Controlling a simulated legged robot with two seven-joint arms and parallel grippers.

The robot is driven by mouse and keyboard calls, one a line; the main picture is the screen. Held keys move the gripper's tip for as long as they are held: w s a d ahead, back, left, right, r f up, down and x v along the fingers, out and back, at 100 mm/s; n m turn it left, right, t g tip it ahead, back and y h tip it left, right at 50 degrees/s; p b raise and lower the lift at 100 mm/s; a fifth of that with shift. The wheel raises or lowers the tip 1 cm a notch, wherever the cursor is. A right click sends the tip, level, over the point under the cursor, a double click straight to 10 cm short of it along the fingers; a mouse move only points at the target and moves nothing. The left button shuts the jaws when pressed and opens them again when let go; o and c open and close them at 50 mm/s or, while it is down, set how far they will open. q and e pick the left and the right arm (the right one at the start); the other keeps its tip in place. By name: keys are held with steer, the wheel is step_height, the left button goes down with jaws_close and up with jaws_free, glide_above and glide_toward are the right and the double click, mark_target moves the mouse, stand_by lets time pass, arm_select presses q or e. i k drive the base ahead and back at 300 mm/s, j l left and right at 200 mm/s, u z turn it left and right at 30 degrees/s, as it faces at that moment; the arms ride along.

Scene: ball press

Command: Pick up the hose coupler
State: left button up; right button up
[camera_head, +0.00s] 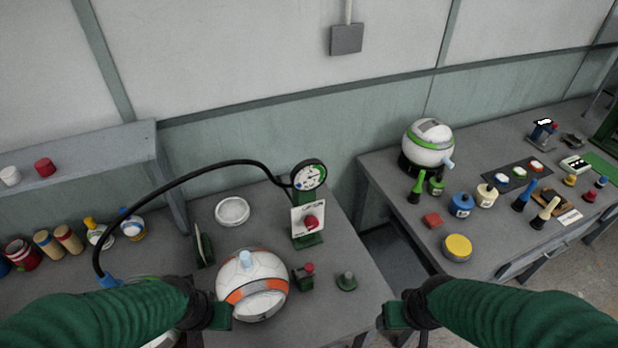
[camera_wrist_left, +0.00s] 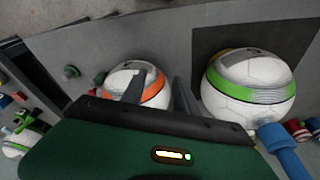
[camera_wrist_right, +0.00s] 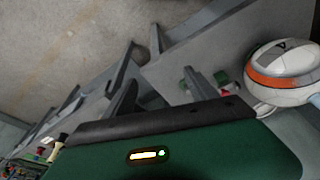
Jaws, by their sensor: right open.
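The hose coupler (camera_head: 109,282) is the blue end piece of a black hose (camera_head: 170,184), at the left of the table behind my left forearm in the head view. A blue piece that looks like it (camera_wrist_left: 284,150) is at the lower right of the left wrist view. My left gripper (camera_head: 218,316) is in front of the orange-banded ball, right of the coupler. Its fingers (camera_wrist_left: 158,88) are apart with nothing between them. My right gripper (camera_head: 394,316) is open and empty beyond the table's right edge; its fingers also show in the right wrist view (camera_wrist_right: 157,88).
The hose arches to a pump with a gauge (camera_head: 309,176). The orange-banded ball (camera_head: 250,284) has a pale blue nozzle on top. A green-banded ball (camera_wrist_left: 250,88) lies near the coupler. Bottles and cans (camera_head: 68,238) stand at left; a second table (camera_head: 400,200) is at right.

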mark_target(108, 281)
steer(key=u, duration=1.55)
